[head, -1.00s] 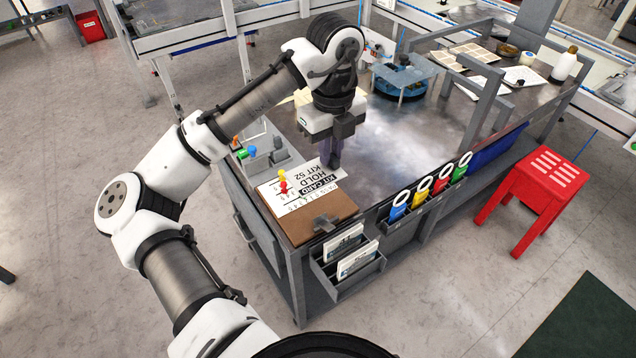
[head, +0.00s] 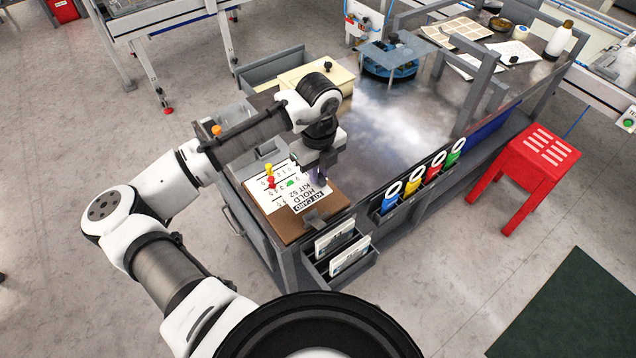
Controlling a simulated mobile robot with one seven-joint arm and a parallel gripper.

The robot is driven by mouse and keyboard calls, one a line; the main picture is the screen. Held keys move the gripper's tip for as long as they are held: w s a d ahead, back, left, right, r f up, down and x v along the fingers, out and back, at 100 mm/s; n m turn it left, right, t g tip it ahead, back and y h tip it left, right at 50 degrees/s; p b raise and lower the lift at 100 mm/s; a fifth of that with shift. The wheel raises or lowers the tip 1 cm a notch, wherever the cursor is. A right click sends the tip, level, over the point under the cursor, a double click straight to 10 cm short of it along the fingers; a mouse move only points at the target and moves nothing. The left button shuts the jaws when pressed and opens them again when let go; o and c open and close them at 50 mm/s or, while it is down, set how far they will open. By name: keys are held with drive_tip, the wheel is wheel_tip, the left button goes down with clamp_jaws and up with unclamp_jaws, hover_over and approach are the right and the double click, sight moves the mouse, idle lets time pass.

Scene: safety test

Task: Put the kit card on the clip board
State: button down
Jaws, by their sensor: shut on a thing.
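The white kit card (head: 307,198), printed "KIT CARD HOLD KIT 52", is over the brown clip board (head: 337,203) at the near corner of the workbench. Its printed header is close to the dark metal clip (head: 314,217). I cannot tell whether the card rests on the board or hangs just above it. My gripper (head: 318,176) points down at the card's far edge and is shut on it; the fingertips are partly hidden.
A rack of coloured tags (head: 413,192) and a bin of white cards (head: 340,248) are on the bench front. A cream box (head: 316,72) and a blue round fixture (head: 390,62) stand farther back. The bench middle is clear. A red stool (head: 530,170) stands right.

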sight(318, 186)
wheel_tip(318, 186, down, 6)
drive_tip(key=shift+r+p, duration=0.1)
drive_tip(key=shift+p, duration=0.2)
drive_tip(key=c, duration=1.4)
unclamp_jaws()
drive_tip(key=shift+c, duration=0.2)
